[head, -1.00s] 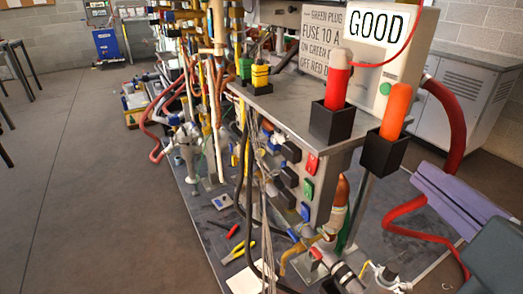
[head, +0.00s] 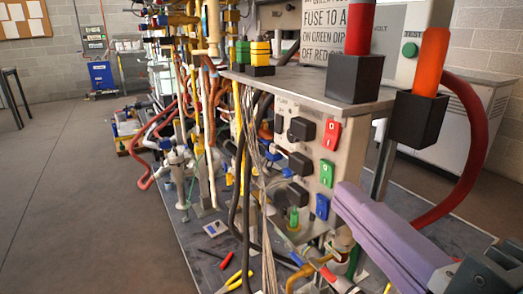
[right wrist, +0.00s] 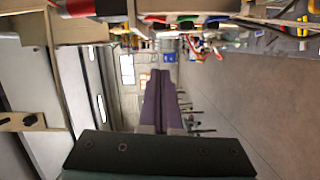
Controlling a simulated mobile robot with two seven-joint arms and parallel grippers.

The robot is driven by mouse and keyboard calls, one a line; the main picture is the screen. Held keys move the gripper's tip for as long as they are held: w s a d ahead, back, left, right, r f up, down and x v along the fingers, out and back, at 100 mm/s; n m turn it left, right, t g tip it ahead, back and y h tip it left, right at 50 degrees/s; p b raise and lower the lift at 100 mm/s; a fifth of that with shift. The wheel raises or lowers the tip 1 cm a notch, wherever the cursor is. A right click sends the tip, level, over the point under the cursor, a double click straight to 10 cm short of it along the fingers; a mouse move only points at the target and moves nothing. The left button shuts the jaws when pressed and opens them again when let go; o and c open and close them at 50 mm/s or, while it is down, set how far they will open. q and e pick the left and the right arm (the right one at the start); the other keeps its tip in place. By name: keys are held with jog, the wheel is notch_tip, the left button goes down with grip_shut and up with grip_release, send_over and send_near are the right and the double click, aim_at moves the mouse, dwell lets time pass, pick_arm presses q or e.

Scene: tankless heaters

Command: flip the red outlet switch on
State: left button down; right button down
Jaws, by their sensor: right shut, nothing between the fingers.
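The red outlet switch (head: 331,135) is the top one of three coloured rocker switches on the grey panel of the metal box. The green switch (head: 326,173) and blue switch (head: 322,207) are below it. A black plug (head: 301,129) sits left of the red switch. My right gripper (head: 345,196) has purple fingers, shut and empty. In the head view its tips are below and right of the red switch, close to the blue one, and appear apart from the panel. It also shows in the right wrist view (right wrist: 160,76). My left gripper is not in view.
A thick red hose (head: 470,160) curves at the right. Pipes and cables crowd the left of the panel.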

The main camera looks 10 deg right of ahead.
aim_at(331, 135)
jog(key=w, duration=0.3)
jog(key=w+d+p, duration=0.1)
jog(key=w, duration=0.3)
jog(key=w+d+p, duration=0.1)
jog(key=w, duration=0.3)
jog(key=shift+f, duration=0.35)
jog(key=shift+w+d, duration=0.15)
jog(key=shift+d, duration=0.2)
jog(key=shift+f, duration=0.1)
jog(key=shift+d+f+n+b, duration=0.25)
jog(key=shift+n+b, duration=0.05)
jog(key=shift+b, duration=0.05)
jog(key=shift+w+d+n, duration=0.1)
jog(key=shift+d+n, duration=0.1)
jog(key=shift+n, duration=0.2)
jog(key=shift+r, duration=0.15)
